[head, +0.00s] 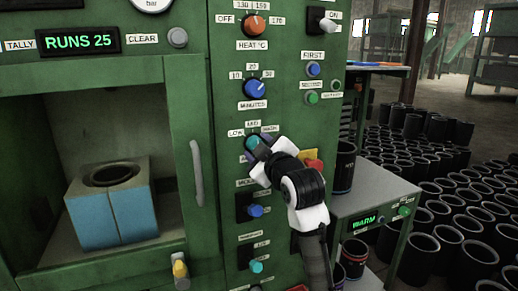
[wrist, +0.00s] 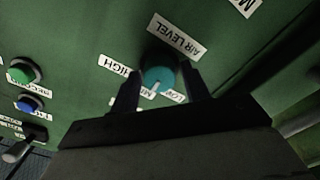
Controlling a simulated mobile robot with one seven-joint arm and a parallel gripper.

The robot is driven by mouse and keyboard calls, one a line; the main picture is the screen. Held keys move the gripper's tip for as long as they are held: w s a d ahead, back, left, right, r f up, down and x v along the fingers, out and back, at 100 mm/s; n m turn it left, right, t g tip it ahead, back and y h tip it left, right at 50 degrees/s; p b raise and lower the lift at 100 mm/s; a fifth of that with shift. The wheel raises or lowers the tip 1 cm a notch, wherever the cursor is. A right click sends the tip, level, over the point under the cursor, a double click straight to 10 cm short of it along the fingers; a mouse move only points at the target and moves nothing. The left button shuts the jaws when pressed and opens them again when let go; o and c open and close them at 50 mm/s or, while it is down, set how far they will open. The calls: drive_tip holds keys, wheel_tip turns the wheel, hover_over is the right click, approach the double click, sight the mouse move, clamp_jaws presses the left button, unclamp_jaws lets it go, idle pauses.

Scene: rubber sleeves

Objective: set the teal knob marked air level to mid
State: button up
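The teal air level knob (wrist: 159,78) is on the green panel, inverted in the wrist view. Its white pointer line faces the MID label (wrist: 151,93), between HIGH (wrist: 113,64) and LOW (wrist: 173,96). My gripper (wrist: 160,75) has one finger on each side of the knob, with what look like narrow gaps, so it appears open around it. In the head view my gripper (head: 257,146) reaches the knob (head: 254,143) from the lower right and hides part of it and its surroundings.
The blue minutes knob (head: 255,88) and orange heat knob (head: 254,26) sit above. A red button (head: 313,166) is close to the right of my gripper, and a blue knob (head: 256,211) is below. A door handle (head: 197,173) stands out at left.

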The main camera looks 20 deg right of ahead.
drive_tip(key=shift+o, duration=1)
drive_tip(key=s+b, duration=0.3)
drive_tip(key=s, duration=1.1)
drive_tip(key=shift+d, duration=0.25)
drive_tip(key=shift+w, duration=0.1)
